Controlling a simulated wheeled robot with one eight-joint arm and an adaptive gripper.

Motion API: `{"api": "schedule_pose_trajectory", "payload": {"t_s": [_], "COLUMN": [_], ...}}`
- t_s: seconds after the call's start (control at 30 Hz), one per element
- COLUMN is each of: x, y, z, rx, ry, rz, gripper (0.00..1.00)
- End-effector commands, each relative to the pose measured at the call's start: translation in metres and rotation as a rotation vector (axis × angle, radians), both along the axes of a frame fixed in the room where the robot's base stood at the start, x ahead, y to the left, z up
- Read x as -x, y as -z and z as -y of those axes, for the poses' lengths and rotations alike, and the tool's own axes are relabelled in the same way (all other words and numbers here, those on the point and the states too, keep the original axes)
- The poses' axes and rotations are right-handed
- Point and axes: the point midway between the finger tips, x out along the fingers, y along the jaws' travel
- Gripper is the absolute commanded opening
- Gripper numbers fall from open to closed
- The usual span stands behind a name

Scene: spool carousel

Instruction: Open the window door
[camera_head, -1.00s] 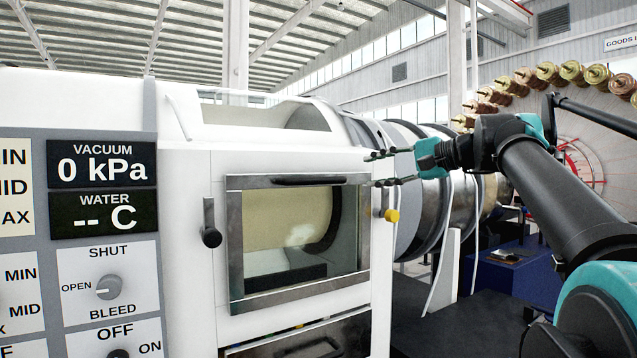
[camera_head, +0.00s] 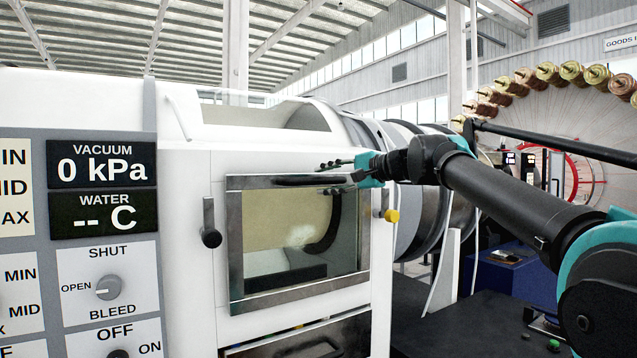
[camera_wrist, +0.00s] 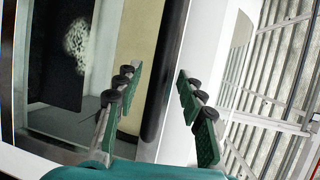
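The window door (camera_head: 236,245) is a steel-framed glass pane in the white machine front, and it looks shut in the head view. Its dark bar handle (camera_head: 295,181) runs along the top of the frame. My gripper (camera_head: 322,178) is at the right part of this handle, one finger above the bar and one below. In the wrist view, the handle (camera_wrist: 160,75) shows as a dark bar between the two spread fingers of my gripper (camera_wrist: 155,78). I see no finger clearly touching it. The fingers are open and hold nothing.
A black lever (camera_head: 211,238) is left of the door and a yellow knob (camera_head: 392,215) is right of it. A dark drawer (camera_head: 300,340) is below. The control panel (camera_head: 105,250) fills the left side. A large silver cylinder (camera_head: 430,215) lies behind my arm.

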Motion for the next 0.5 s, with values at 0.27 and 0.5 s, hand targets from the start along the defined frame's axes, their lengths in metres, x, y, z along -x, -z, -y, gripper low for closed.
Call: {"api": "schedule_pose_trajectory", "payload": {"t_s": [0.27,0.5], "x": [-0.013,-0.014], "y": [0.005,0.005], "z": [-0.022,-0.023], "rx": [-0.001,-0.001], "ry": [-0.001,0.000], "rz": [-0.001,-0.001], "gripper": [0.39,0.39]}}
